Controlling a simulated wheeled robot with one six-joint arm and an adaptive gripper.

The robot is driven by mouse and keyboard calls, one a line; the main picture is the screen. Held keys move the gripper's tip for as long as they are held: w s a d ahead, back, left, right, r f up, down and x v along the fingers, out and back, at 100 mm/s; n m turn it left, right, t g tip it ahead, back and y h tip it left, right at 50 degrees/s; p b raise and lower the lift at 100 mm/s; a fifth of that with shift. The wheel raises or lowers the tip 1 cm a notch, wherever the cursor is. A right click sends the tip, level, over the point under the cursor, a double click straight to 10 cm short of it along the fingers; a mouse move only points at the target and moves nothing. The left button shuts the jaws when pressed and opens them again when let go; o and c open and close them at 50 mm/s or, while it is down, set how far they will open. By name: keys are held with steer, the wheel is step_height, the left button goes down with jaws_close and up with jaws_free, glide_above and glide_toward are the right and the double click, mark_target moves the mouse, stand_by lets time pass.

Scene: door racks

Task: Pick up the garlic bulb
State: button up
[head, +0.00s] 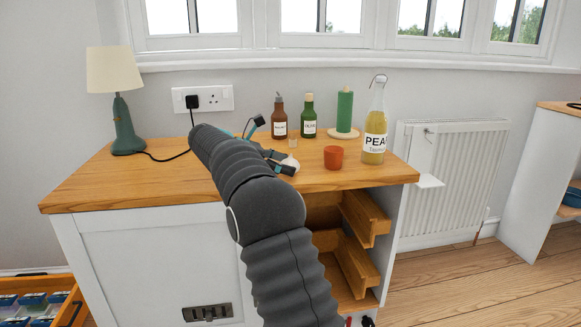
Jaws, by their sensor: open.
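A small whitish thing (293,142), which looks like the garlic bulb, sits on the wooden counter beside my gripper. It is small, and my gripper partly hides the area around it, so I cannot tell whether they touch. My gripper (280,147) is open over the counter, with one dark finger raised at the back and the other low towards the front. The bulb appears near the gap between the fingers.
Behind stand a brown bottle (280,118), a green bottle (309,117) and a green roll on a holder (344,112). An orange cup (333,157) and a tall yellow bottle (375,135) stand to the right. A lamp (121,110) stands at the left; the counter's left part (110,185) is clear.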

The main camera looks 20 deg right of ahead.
steer(key=shift+d, duration=0.1)
steer(key=shift+c, duration=0.2)
steer(key=c, duration=1.1)
